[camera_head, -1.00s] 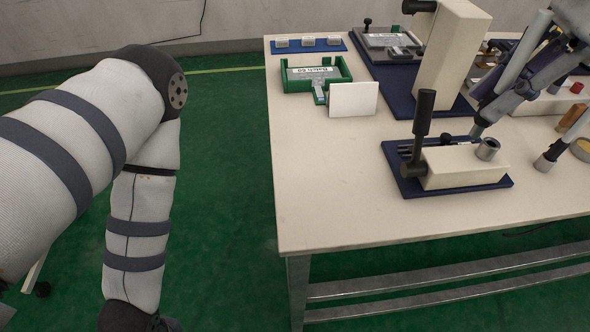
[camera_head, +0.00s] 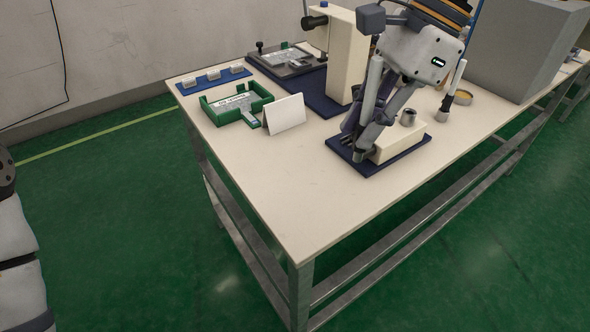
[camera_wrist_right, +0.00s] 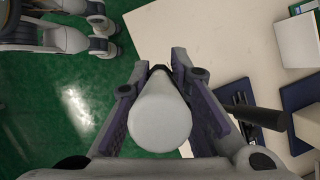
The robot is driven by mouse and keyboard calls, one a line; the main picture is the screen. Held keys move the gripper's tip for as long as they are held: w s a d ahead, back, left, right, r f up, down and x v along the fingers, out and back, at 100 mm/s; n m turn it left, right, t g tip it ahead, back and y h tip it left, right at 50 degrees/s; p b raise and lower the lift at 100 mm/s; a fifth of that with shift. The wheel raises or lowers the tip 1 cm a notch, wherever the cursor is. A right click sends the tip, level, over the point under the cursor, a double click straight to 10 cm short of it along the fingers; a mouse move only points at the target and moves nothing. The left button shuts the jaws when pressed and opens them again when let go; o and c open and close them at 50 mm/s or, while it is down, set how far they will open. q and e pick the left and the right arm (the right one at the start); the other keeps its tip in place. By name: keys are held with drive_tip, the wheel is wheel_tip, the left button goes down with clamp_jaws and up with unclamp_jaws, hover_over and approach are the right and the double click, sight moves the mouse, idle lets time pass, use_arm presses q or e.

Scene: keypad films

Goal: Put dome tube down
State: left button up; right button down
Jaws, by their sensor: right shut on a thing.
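The dome tube is a pale tube (camera_head: 372,88) held upright or nearly so. My right gripper (camera_head: 362,138) is shut on it, over the left part of a small fixture with a cream block (camera_head: 398,143) on a blue base. In the right wrist view the tube's rounded white end (camera_wrist_right: 160,122) faces the camera between the two fingers. The fixture's black lever (camera_wrist_right: 258,117) shows in the wrist view, right of the fingers. My left gripper is out of view.
A tall cream press (camera_head: 342,60) stands behind. Another pale tube (camera_head: 456,76) stands at right. The front-left tabletop (camera_head: 270,185) is clear.

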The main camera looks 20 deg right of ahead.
drive_tip(key=w+a+f, duration=0.2)
drive_tip(key=w+f, duration=0.1)
drive_tip(key=f, duration=0.1)
drive_tip(key=w+a+f+b, duration=0.1)
drive_tip(key=w+a+f, duration=0.1)
drive_tip(key=w+f, duration=0.1)
drive_tip(key=w+a+f, duration=0.2)
drive_tip(key=w+f, duration=0.1)
drive_tip(key=f, duration=0.1)
drive_tip(key=shift+f+b, duration=0.4)
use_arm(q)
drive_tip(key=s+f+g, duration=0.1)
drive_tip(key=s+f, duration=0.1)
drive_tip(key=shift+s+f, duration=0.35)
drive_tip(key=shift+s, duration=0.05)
use_arm(e)
drive_tip(key=shift+f, duration=0.45)
drive_tip(key=c, duration=1.5)
unclamp_jaws()
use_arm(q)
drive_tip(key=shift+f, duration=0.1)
